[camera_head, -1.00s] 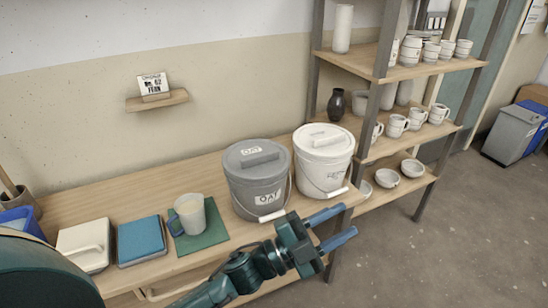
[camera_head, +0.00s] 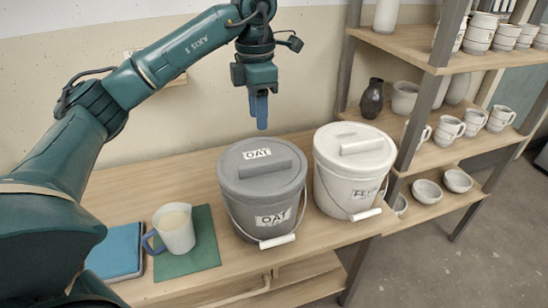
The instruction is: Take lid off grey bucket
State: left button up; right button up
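The grey bucket (camera_head: 240,215), labelled OAT, stands upright on the wooden bench with its wire handle hanging at the front. Its grey lid (camera_head: 238,184) is seated on top, with a raised bar grip (camera_head: 265,168) and an OAT label. My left gripper (camera_head: 261,128) points down above and behind the lid in the picture, clear of it. Its blue fingers overlap edge-on, so their gap cannot be judged; nothing shows held in them. My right gripper is out of view.
A lidded white bucket (camera_head: 345,190) stands close to the right of the grey one. Shelves with pottery (camera_head: 420,100) rise at right. Bench left of the bucket behind the mug is bare.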

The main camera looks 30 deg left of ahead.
pick_arm(q)
send_over(261, 164)
jog(key=f, duration=0.7)
jog(key=shift+s+a, duration=0.2)
jog(key=shift+w+d+f, duration=0.1)
jog(key=shift+w+f, duration=0.05)
jog(key=shift+f, duration=1.3)
jog(key=shift+w+d+f, duration=0.1)
jog(key=shift+f, duration=1.35)
jog(key=shift+f, duration=0.2)
grip_shut()
